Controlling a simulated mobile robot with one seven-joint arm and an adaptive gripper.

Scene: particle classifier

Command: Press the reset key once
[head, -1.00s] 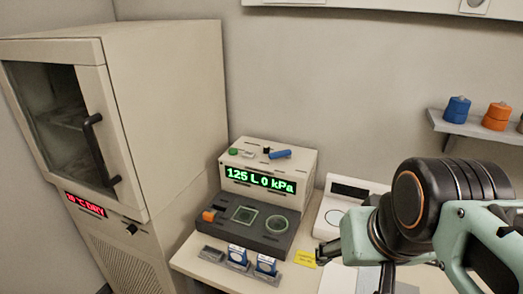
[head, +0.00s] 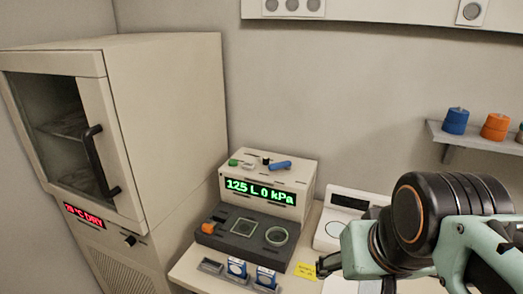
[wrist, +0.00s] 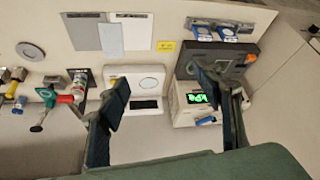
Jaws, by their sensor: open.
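The classifier (head: 296,205) is a beige box with a green display reading "125 L 0 kPa". It has a dark front deck (head: 262,257) with a square window, a round ring and an orange key (head: 213,228) at its left. A small green key (head: 233,163), a black knob (head: 266,160) and a blue lever (head: 281,165) are on its top. I cannot read which key is the reset. My gripper (head: 358,270) is right of the classifier. In the wrist view my gripper (wrist: 160,75) is open and empty; its right finger covers part of the upside-down classifier (wrist: 182,110).
A tall drying cabinet (head: 170,120) with a glass door stands left. A white balance (head: 345,205) is right of the classifier. Small blue-and-white boxes (head: 237,267) and a yellow note (head: 305,270) lie in front. A wall shelf (head: 480,140) holds coloured weights.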

